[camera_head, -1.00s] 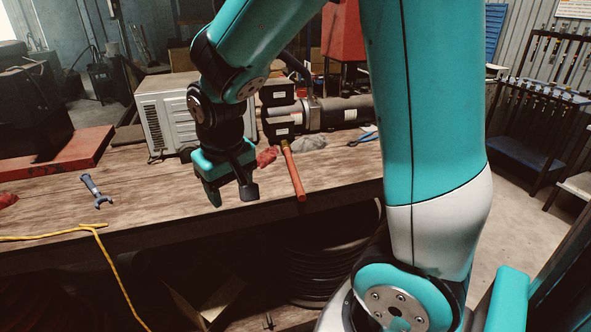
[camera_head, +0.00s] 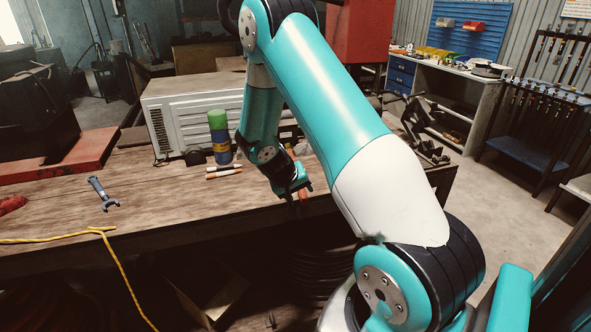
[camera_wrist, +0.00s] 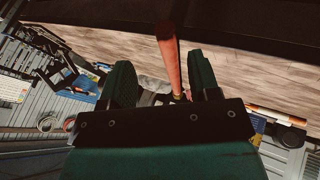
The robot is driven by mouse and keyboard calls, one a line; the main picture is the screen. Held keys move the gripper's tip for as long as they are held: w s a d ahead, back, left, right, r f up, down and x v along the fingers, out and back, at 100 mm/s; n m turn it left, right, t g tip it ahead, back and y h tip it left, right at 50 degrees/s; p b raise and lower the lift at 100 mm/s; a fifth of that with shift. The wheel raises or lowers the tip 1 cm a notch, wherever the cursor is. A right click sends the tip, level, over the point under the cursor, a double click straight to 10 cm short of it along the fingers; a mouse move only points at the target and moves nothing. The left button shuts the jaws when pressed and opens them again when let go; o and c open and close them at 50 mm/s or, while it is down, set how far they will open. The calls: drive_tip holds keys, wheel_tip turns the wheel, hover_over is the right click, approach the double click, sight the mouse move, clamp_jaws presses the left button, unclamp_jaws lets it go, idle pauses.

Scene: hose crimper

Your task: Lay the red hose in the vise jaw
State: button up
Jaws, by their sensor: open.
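The red hose (camera_wrist: 169,58) is a straight orange-red tube with a brass-coloured end. In the wrist view it runs between the two spread fingers of my gripper (camera_wrist: 161,70), with visible room on both sides. In the head view my gripper (camera_head: 299,186) is low over the bench's front edge, at the hose. Only a short orange piece of the hose (camera_head: 303,197) shows there, below the fingers. The vise jaw is hidden behind my arm in the head view, and I cannot make it out in the wrist view.
A white boxy unit (camera_head: 163,120) is behind. A grey wrench (camera_head: 102,193) and yellow rope (camera_head: 60,235) lie left. The front middle is bare.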

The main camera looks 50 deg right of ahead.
sight(304, 201)
drive_tip(key=shift+a+f+p+x, duration=0.15)
drive_tip(key=shift+p+x, duration=0.3)
drive_tip(key=shift+x, duration=0.5)
drive_tip(key=shift+a+f+p+x, duration=0.15)
drive_tip(key=shift+p+x, duration=0.3)
drive_tip(key=shift+x, duration=0.45)
drive_tip(key=shift+a+p+x, duration=0.1)
drive_tip(key=shift+p+x, duration=0.35)
drive_tip(key=shift+x, duration=0.5)
drive_tip(key=shift+c, duration=0.4)
clamp_jaws()
